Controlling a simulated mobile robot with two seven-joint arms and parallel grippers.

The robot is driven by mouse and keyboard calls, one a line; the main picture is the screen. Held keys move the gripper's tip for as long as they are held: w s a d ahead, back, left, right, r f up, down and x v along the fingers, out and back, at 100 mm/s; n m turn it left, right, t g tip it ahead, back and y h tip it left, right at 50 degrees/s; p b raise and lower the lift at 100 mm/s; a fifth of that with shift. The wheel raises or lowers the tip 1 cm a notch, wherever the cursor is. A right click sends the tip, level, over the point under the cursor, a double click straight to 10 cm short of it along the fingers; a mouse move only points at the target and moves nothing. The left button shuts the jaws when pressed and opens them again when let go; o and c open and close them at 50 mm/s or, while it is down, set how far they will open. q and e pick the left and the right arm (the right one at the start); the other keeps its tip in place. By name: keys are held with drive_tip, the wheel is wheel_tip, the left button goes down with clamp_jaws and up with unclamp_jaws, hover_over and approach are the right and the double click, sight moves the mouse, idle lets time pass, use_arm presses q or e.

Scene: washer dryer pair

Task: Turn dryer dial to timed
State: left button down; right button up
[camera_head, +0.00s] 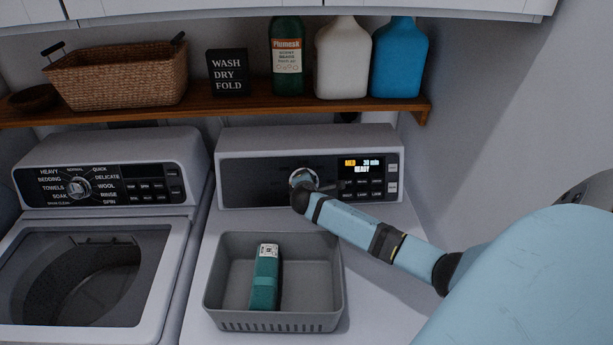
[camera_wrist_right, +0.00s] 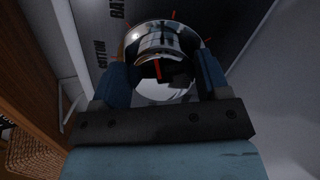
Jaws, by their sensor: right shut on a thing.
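The dryer (camera_head: 232,158) is the right-hand machine, with a dark control panel along its back. Its dial (camera_head: 303,176) is a round chrome knob on that panel. The display right of the dial reads "MED", "30 min" and "READY". My right gripper (camera_head: 301,184) is at the dial and partly covers it. In the right wrist view the gripper (camera_wrist_right: 160,75) has its two fingers on either side of the chrome dial (camera_wrist_right: 160,40), shut on it. A red mark shows on the knob. The word "COTTON" and red ticks show beside it; the pointed-to setting cannot be read. My left gripper is not in view.
A grey bin (camera_head: 222,318) holding a teal carton (camera_head: 265,280) stands on the dryer top, below my right arm. The washer (camera_head: 85,270) is at left. A wooden shelf (camera_head: 215,109) above carries a wicker basket (camera_head: 118,78), a sign and several bottles. A wall stands close on the right.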

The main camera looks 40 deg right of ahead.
drive_tip(key=shift+m, duration=0.9)
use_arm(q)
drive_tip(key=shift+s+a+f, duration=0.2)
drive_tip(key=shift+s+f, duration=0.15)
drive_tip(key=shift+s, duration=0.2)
use_arm(e)
drive_tip(key=shift+m, duration=0.3)
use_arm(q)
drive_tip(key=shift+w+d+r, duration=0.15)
